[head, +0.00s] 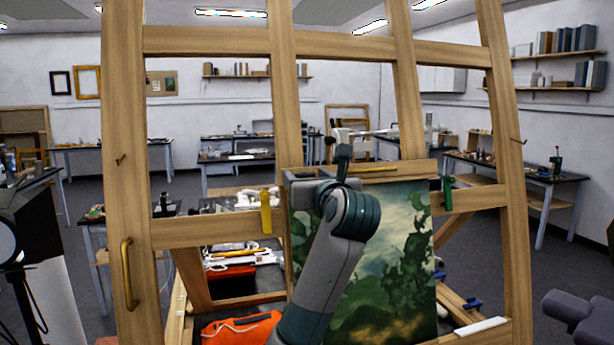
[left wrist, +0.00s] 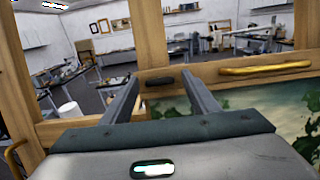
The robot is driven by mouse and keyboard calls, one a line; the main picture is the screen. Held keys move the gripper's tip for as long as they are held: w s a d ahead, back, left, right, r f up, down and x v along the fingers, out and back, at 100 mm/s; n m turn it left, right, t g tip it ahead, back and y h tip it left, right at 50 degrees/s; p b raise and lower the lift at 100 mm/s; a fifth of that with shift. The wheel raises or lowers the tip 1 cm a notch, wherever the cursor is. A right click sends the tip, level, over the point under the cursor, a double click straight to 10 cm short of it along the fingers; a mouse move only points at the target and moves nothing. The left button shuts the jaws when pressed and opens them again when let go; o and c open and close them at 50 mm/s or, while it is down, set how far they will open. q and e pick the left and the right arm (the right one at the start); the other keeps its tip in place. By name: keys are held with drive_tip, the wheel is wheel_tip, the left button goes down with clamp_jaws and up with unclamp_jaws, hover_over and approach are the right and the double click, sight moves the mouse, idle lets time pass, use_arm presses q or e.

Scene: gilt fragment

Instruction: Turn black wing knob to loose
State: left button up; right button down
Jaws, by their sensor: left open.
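The black wing knob (left wrist: 160,81) shows in the left wrist view on the wooden crossbar, its long side lying nearly level. My left gripper (left wrist: 162,82) is open, with one finger on each side of the knob in the picture. The knob appears beyond the fingertips; I see no contact. In the head view my left gripper (head: 342,158) is near the easel's middle crossbar, above the painting (head: 390,265). I cannot make out the knob there; my arm seems to hide it.
A brass bar (left wrist: 265,68) is on the crossbar, right of the knob. Wooden easel uprights (head: 121,150) stand around the arm. A yellow clip (head: 266,211) and a green clip (head: 447,193) sit on the frame. Worktables stand further back.

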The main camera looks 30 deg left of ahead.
use_arm(q)
drive_tip(key=c, duration=1.1)
drive_tip(key=shift+o, duration=0.3)
